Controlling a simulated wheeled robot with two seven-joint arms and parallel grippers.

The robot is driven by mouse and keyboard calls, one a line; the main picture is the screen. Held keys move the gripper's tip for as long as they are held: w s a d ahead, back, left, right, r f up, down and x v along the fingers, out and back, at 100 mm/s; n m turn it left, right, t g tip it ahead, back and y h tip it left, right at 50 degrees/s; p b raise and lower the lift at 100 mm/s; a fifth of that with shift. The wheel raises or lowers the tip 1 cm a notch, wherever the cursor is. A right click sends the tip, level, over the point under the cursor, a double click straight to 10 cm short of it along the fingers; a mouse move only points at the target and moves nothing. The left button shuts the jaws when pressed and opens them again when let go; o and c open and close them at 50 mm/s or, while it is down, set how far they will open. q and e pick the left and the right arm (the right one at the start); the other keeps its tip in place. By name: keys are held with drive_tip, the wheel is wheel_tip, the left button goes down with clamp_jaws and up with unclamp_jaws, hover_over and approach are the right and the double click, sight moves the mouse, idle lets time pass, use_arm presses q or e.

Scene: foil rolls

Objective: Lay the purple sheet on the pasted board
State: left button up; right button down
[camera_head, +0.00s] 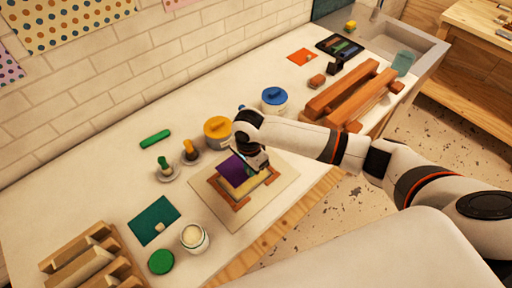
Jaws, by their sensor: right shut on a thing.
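The purple sheet (234,171) is in the jaws of my right gripper (254,166). It sits tilted over a pale board (265,186) that lies between brown wooden pieces (240,204) on a cream base sheet (281,196). The sheet covers part of the board, and I cannot tell whether it touches it. My right arm comes in from the right and hides the far right side of the board. Paste on the board cannot be made out. My left gripper is not in view.
Yellow (217,132) and blue (274,100) pots stand behind. An open jar (194,238), a green lid (161,262) and a teal sheet (154,221) lie at the front left. Wooden racks stand at the left (92,262) and right (341,92).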

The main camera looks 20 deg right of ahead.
sight(251, 185)
drive_tip(key=shift+d+f+b, duration=0.15)
drive_tip(key=shift+f+b, duration=0.2)
drive_tip(key=shift+f, duration=0.05)
drive_tip(key=shift+s+d+f+b, duration=0.1)
drive_tip(key=shift+f+b, duration=0.15)
drive_tip(key=shift+b, duration=0.05)
drive_tip(key=shift+f+b, duration=0.3)
drive_tip(key=shift+b, duration=0.05)
wheel_tip(251, 185, down, 2)
drive_tip(key=b, duration=0.3)
drive_tip(key=shift+f, duration=0.25)
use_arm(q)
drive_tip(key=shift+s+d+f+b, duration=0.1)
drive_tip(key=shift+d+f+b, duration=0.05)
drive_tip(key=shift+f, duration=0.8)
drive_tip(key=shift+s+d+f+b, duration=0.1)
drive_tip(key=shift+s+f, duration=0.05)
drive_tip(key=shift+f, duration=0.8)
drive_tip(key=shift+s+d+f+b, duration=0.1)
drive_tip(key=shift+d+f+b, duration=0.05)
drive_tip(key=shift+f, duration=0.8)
use_arm(e)
drive_tip(key=shift+f, duration=1.1)
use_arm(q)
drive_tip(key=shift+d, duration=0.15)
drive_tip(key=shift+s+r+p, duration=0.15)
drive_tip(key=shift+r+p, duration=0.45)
use_arm(e)
drive_tip(key=shift+r, duration=0.1)
